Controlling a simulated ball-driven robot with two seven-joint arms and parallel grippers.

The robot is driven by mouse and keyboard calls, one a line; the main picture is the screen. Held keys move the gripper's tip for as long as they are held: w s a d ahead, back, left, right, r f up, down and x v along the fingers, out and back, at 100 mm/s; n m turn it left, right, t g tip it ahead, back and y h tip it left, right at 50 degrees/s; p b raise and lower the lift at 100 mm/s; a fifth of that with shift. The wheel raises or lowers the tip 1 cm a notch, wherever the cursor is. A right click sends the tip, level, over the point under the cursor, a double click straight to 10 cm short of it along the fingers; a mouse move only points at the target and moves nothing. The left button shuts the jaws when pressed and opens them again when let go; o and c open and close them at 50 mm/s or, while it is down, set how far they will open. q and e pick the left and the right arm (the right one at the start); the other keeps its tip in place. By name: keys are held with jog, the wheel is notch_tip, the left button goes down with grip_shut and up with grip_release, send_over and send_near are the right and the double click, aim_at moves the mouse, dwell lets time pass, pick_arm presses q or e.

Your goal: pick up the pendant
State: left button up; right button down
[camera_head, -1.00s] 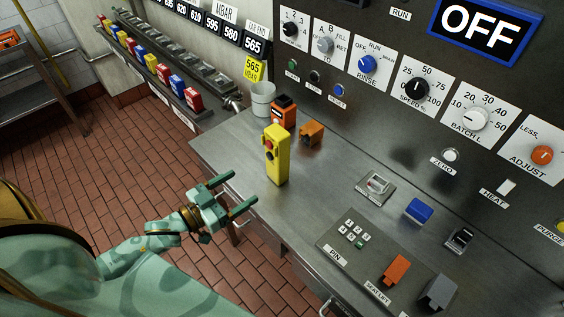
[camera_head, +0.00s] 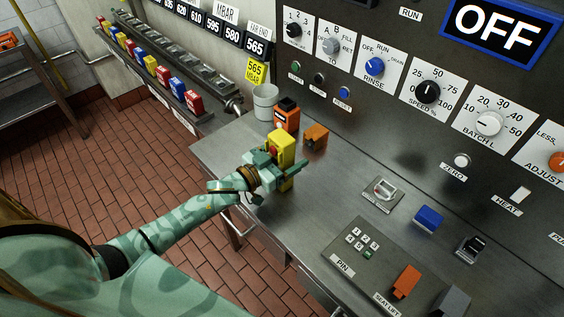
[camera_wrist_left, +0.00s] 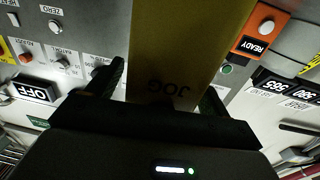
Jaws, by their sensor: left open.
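The yellow pendant (camera_head: 282,144) stands upright on the steel counter, with a red button near its top. My left gripper (camera_head: 283,170) is at the pendant, in front of it in the head view, and hides much of its lower part. In the left wrist view the pendant (camera_wrist_left: 175,50) fills the middle, marked JOG, with the dark fingers (camera_wrist_left: 160,92) on either side of it. The jaws are open around it; whether a finger touches it I cannot tell. My right gripper is in neither view.
An orange-and-black device (camera_head: 286,116), a small orange block (camera_head: 315,136) and a grey cup (camera_head: 265,102) stand just behind the pendant. A keypad panel (camera_head: 340,268), a blue block (camera_head: 429,218) and other controls lie to the right. The counter (camera_head: 330,185) between is clear.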

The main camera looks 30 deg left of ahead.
pick_arm(q)
jog(key=shift+w, duration=0.2)
jog(key=shift+s, duration=0.1)
jog(key=c, duration=1)
jog(key=shift+c, duration=1.4)
jog(key=shift+r, duration=0.15)
